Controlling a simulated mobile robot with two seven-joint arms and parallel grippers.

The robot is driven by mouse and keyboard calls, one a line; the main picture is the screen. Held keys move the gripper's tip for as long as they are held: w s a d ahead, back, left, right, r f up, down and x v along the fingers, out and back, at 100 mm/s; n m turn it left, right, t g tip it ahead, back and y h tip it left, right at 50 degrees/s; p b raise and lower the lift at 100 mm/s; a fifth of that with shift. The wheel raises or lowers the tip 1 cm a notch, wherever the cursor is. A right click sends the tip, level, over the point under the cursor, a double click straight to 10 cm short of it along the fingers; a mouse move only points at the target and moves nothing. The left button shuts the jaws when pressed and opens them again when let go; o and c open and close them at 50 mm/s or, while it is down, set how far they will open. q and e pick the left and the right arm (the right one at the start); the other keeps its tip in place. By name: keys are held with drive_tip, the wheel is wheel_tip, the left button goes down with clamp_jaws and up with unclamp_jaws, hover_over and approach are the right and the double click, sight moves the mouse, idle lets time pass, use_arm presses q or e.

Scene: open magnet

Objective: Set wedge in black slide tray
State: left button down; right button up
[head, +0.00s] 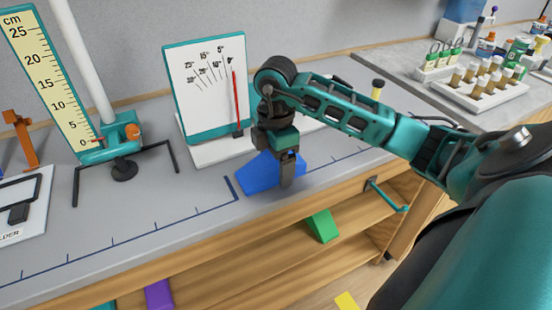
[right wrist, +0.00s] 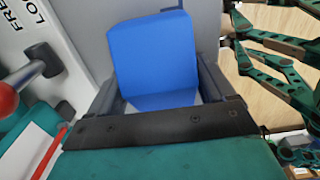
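A blue wedge (head: 257,180) is at the front of the grey bench top, below the dial board. My right gripper (head: 287,178) points down at it, one finger in front of its near side. In the right wrist view the blue wedge (right wrist: 155,50) fills the gap between the two fingers of my right gripper (right wrist: 158,85), and both seem to touch its sides. Whether it is clear of the bench cannot be told. At the left edge, a white board carries a black frame (head: 18,213) and a partly cut-off "...LDER" label; I cannot tell whether this is the black slide tray. My left gripper is not in view.
A dial board (head: 205,90) stands just behind the gripper. A ruler stand (head: 110,150) is to its left. Green (head: 323,225) and purple (head: 158,293) wedges lie on the shelf below. A vial rack (head: 485,88) is at back right. The bench front left of the wedge is clear.

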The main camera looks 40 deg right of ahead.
drive_tip(key=shift+o, duration=1.4)
drive_tip(key=shift+r, duration=0.15)
wheel_tip(320, 180, up, 11)
drive_tip(key=shift+f+p, duration=0.2)
drive_tip(key=shift+p, duration=0.75)
drive_tip(key=shift+r, duration=0.75)
